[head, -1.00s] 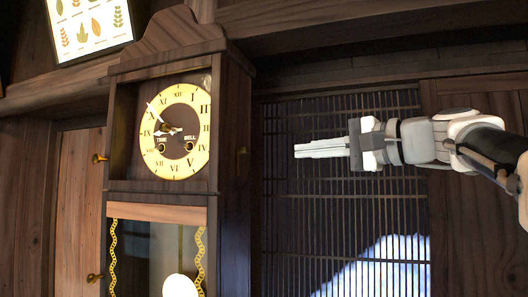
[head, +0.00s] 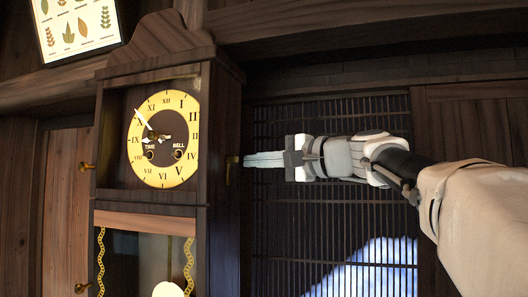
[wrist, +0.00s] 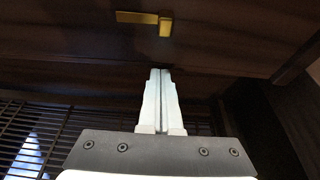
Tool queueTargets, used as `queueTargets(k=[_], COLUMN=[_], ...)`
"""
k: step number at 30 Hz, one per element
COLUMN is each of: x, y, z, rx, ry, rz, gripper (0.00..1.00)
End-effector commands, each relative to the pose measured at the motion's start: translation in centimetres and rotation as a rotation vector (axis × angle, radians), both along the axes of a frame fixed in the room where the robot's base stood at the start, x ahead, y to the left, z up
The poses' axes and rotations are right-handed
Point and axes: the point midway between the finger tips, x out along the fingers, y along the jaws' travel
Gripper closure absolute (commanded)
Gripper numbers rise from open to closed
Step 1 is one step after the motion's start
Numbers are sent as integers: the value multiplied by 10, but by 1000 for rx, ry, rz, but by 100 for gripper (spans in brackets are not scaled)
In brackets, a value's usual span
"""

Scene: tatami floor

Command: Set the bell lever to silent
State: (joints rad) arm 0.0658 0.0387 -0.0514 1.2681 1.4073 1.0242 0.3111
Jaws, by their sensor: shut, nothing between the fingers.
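A tall dark wooden wall clock (head: 218,120) stands left of centre in the head view. A small brass lever (head: 231,168) is on its right side wall, level with the lower part of the dial. In the wrist view the lever (wrist: 143,18) is a flat brass bar with a thicker block at its right end. Its setting cannot be told. My gripper (head: 246,160) is shut and empty, just right of the lever. In the wrist view the closed fingertips (wrist: 161,72) are below the lever, with a visible gap between.
The clock dial (head: 163,139) has two winding holes marked TIME and BELL. A pendulum window (head: 140,262) is below. A dark lattice screen (head: 330,215) is behind my arm. Brass knobs (head: 86,166) show at the clock's left. A framed leaf picture (head: 77,27) hangs upper left.

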Motion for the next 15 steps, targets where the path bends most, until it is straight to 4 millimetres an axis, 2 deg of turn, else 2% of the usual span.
queueTargets(k=[7,15], x=[-28,-37], y=[12,15], z=[1,0], rx=[0,0], ry=[-1,0], rz=[0,0], gripper=[100,100])
